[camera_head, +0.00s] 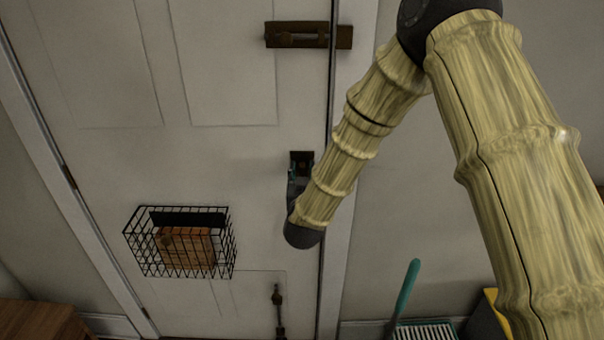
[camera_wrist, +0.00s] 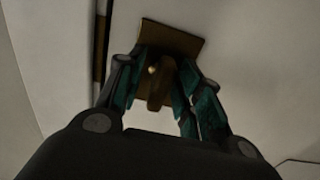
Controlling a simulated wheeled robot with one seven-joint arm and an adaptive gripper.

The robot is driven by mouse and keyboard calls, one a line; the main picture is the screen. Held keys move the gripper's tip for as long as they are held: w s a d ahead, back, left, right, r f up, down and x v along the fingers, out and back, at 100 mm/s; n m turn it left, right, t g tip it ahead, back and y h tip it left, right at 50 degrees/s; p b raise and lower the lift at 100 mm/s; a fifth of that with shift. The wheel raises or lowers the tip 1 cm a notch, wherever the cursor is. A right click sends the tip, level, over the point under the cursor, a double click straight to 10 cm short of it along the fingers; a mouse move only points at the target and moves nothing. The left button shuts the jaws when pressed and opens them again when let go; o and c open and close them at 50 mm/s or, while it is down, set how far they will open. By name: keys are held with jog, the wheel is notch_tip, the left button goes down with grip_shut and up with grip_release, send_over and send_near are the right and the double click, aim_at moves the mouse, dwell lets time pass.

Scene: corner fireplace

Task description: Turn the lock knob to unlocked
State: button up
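The lock's dark brass plate (camera_head: 301,158) is on the white door, near its right edge, in the head view. The wrist view shows the plate (camera_wrist: 172,40) tilted in the picture, with the brown lock knob (camera_wrist: 158,88) standing out from it and a small bright spot near the knob. My gripper (camera_wrist: 162,78) has teal-padded fingers, one on each side of the knob. The fingers are apart, with narrow gaps to the knob; I cannot tell whether either touches it. In the head view my gripper (camera_head: 296,180) is just below the plate, and my wrist hides the knob.
A slide bolt (camera_head: 296,35) is higher on the door. A black wire basket (camera_head: 180,242) holding a brown block hangs lower left. A dark fitting (camera_head: 278,305) is low on the door. A teal-handled brush (camera_head: 408,285) stands at the lower right. A wooden cabinet (camera_head: 40,322) is lower left.

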jog(key=shift+s, duration=0.1)
jog(key=s, duration=1.2)
jog(key=s+d+f+g, duration=0.3)
jog(key=s+d+f, duration=0.1)
jog(key=f, duration=0.5)
jog(key=s+d+f+g, duration=0.3)
jog(key=s+f, duration=0.1)
jog(key=f, duration=0.5)
jog(key=s+d+f+g, duration=0.3)
jog(key=s+d+f, duration=0.1)
jog(key=f, duration=0.4)
jog(key=s+d+f+g, duration=0.3)
jog(key=s+f, duration=0.1)
jog(key=s, duration=0.5)
jog(key=s+d+f+g, duration=0.3)
jog(key=s+d+f, duration=0.1)
jog(key=s, duration=0.5)
jog(key=s+d+f+g, duration=0.3)
jog(key=s+f, duration=0.3)
jog(key=s, duration=0.4)
jog(key=shift+d+f+m+b, duration=0.15)
jog(key=shift+d+m+b, duration=0.2)
jog(key=shift+d, duration=0.4)
